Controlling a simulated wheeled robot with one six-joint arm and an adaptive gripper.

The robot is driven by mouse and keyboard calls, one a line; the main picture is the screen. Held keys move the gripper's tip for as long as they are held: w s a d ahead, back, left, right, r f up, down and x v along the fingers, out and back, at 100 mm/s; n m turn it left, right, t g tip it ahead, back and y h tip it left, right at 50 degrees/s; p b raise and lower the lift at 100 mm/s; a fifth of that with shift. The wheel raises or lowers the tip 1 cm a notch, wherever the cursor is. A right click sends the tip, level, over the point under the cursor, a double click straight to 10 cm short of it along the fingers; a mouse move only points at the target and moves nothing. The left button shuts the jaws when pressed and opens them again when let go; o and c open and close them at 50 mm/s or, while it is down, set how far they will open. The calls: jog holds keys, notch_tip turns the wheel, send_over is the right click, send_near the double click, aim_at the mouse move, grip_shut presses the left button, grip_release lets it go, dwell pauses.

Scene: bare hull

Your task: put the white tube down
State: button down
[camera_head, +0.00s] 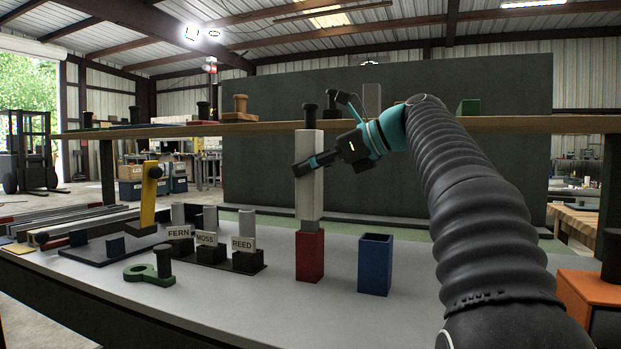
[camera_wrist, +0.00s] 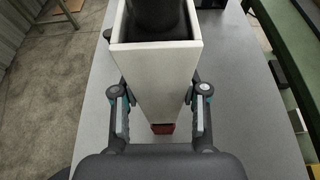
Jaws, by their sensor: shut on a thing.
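The white tube (camera_head: 309,195) is tall, square and upright in the head view. My gripper (camera_head: 305,166) is shut on its sides around mid-height. The wrist view shows the tube (camera_wrist: 152,72) from above, between the two fingers, with an open top and a dark round thing (camera_wrist: 156,15) in or over the opening. In the head view a black knob (camera_head: 309,117) shows at the tube's top. Whether that piece belongs to the tube is unclear.
A blue open box (camera_head: 374,265) stands right of the red box. To the left are holders labelled FERN, MOSS and REED (camera_head: 243,244) and a green ring-ended piece (camera_head: 150,274). A shelf (camera_head: 270,127) runs behind. Grey table is bare in front.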

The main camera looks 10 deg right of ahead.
jog(key=shift+f, duration=0.75)
jog(key=c, duration=0.6)
grip_release()
jog(key=shift+r, duration=0.1)
jog(key=shift+r, duration=0.3)
jog(key=p+v, duration=0.3)
jog(key=v, duration=0.9)
jog(key=shift+s+r, duration=0.1)
